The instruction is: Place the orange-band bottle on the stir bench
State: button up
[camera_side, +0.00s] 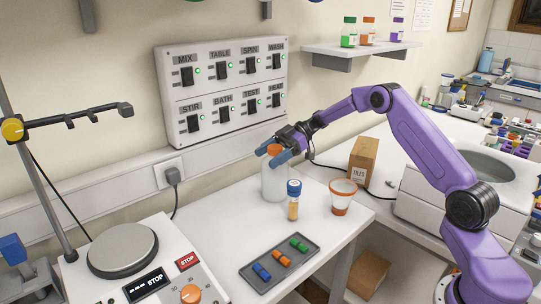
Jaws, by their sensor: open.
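A pale bottle with an orange top (274,183) stands upright on the white bench. It is the likeliest orange-band bottle there. My gripper (272,154) is open at the bottle's top, with its blue fingers near the orange part. I cannot tell whether they touch it. The stirrer unit with a round grey plate (122,247) stands at the lower left, and its plate is empty. I take this unit to be the stir bench.
A blue-capped vial (293,206) and a white-and-orange cup (343,198) stand just right of the bottle. A dark tray (258,258) with coloured pieces lies in front. A stand with a clamp (70,120) rises behind the stirrer. A switch panel (222,85) is on the wall.

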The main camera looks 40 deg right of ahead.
jog(key=shift+r, duration=0.2)
jog(key=v, duration=1.2)
jog(key=w+a+r+t, duration=0.1)
jog(key=a, duration=0.2)
jog(key=w+a+r+t, duration=0.1)
jog(key=a, duration=0.2)
jog(key=w+a+r, duration=0.1)
jog(key=a+r, duration=0.1)
jog(key=a, duration=0.1)
jog(key=shift+w+a+r+t, duration=0.1)
jog(key=shift+w+a+t, duration=0.15)
jog(key=shift+w+t, duration=0.15)
jog(key=s+a+r+m+t+h, duration=0.2)
jog(key=s+a+t+h, duration=0.1)
jog(key=a, duration=0.5)
jog(key=s+a+r+m+t+h, duration=0.1)
jog(key=s+a+m+t+h, duration=0.15)
jog(key=a, duration=0.55)
jog(key=s+d+f+g+h, duration=0.2)
jog(key=s+f+g, duration=0.1)
jog(key=s, duration=1)
jog(key=s+d+f+n+g+h, duration=0.1)
jog(key=s+d+f+g+h, duration=0.1)
jog(key=s, duration=1.2)
jog(key=s+d+f+g+h, duration=0.3)
jog(key=s+f+g, duration=0.2)
jog(key=s, duration=0.8)
jog(key=shift+s+g, duration=0.2)
jog(key=shift+g, duration=0.15)
